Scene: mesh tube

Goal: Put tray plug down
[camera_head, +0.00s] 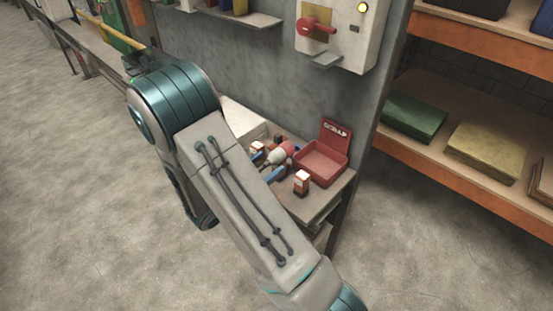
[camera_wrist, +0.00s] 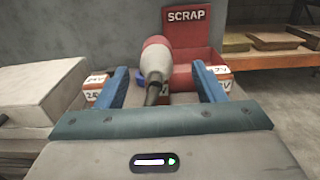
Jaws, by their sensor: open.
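A plug (camera_wrist: 155,62) with a red top, pale grey body and dark lower end shows between my fingers in the wrist view. In the head view the plug (camera_head: 282,153) is at the table, left of the red tray (camera_head: 322,163). The tray, marked SCRAP, stands behind it in the wrist view (camera_wrist: 194,72). My gripper (camera_wrist: 162,72) is open, its blue fingers on either side of the plug with gaps visible. In the head view my gripper (camera_head: 271,164) is low by the table, partly hidden by my arm. I cannot tell whether the plug touches the table.
Small red-and-white blocks marked 24V stand left (camera_wrist: 95,85) and right (camera_wrist: 222,79) of my fingers. A large white box (camera_wrist: 40,88) sits at the left. A grey wall with a red-handled switch box (camera_head: 340,32) rises behind the table. Shelves (camera_head: 465,140) stand at the right.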

